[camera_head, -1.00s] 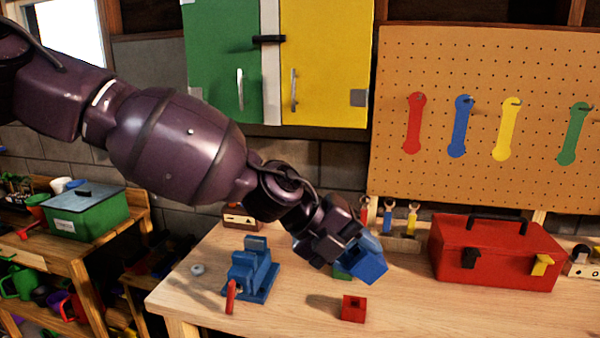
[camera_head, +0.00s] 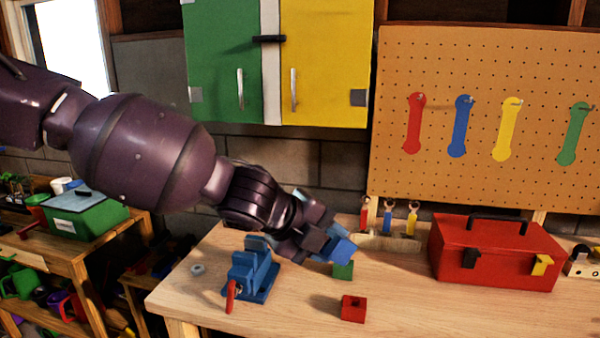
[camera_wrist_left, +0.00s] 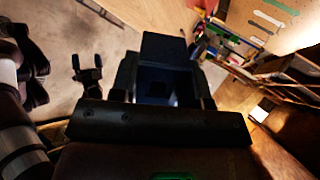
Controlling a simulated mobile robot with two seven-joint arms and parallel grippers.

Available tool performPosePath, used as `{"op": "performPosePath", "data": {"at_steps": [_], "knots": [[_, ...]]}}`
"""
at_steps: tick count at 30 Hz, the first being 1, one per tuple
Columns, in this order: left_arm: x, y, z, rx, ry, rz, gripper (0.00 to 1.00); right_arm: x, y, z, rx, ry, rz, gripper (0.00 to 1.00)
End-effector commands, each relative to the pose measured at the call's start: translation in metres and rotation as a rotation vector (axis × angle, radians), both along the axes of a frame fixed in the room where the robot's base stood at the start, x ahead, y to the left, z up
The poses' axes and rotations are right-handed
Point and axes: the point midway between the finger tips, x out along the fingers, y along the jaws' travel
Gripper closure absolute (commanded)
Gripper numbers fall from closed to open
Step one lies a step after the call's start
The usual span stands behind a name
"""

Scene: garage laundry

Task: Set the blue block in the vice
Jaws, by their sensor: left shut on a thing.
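The blue block (camera_head: 342,250) is held at the end of my left gripper (camera_head: 325,243), above the workbench and right of the vice. In the left wrist view the gripper (camera_wrist_left: 165,85) is shut on a dark, shaded block (camera_wrist_left: 166,48), which sticks out past the fingers. The blue vice (camera_head: 254,272) stands on the bench's left part, with a red handle (camera_head: 231,295) at its front. The block is apart from the vice. My right gripper does not show in the head view.
A green block (camera_head: 343,270) lies below the held block, and a red block (camera_head: 352,309) lies nearer the front. A red toolbox (camera_head: 490,255) stands at right. A small pale ring (camera_head: 197,269) lies left of the vice.

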Motion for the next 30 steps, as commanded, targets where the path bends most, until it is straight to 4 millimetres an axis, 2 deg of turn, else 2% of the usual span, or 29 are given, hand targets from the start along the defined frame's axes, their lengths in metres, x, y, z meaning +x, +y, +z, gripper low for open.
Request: {"op": "performPosePath", "data": {"at_steps": [17, 30], "knots": [[0.015, 0.034, -0.013, 0.001, 0.009, 0.247, 0.81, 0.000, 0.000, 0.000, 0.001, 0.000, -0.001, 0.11], [0.025, 0.071, -0.032, 0.000, 0.009, 0.473, 0.81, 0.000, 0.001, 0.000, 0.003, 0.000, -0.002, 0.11]]}}
